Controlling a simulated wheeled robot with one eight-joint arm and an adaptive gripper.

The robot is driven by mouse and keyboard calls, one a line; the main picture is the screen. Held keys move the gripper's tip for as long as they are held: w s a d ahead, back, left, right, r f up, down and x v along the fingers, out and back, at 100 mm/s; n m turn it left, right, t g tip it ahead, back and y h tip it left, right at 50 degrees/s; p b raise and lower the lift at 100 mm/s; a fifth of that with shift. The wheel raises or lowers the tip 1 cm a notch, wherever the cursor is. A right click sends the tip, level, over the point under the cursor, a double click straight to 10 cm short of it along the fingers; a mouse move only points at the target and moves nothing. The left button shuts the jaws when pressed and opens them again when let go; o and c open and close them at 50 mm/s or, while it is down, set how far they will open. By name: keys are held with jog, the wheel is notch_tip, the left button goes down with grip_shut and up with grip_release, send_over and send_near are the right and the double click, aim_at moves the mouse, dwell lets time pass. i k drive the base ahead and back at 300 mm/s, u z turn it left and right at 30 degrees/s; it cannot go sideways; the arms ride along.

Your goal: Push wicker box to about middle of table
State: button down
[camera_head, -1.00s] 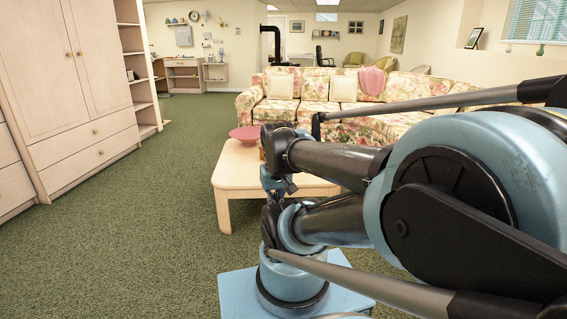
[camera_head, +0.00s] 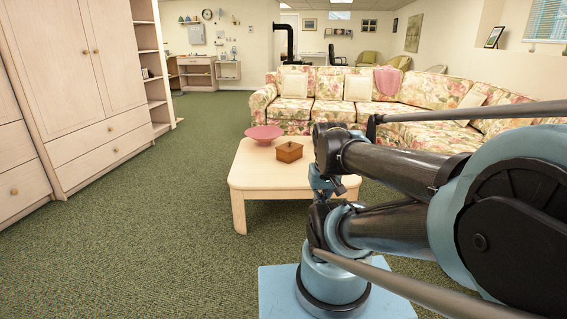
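The wicker box (camera_head: 289,152) is a small orange-brown lidded box. It stands upright on the low pale wooden table (camera_head: 254,178), a little left of where my arm covers the tabletop. My arm hides the right part of the table. My gripper is hidden behind my own arm links, or too unclear to make out, so I cannot tell how it stands to the box.
A floral sofa (camera_head: 330,88) stands behind the table. A pale wardrobe (camera_head: 75,80) lines the left wall. The green carpet (camera_head: 140,220) is clear left of the table.

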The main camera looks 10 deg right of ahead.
aim_at(285, 157)
jog(key=i, duration=0.95)
jog(key=u, duration=0.05)
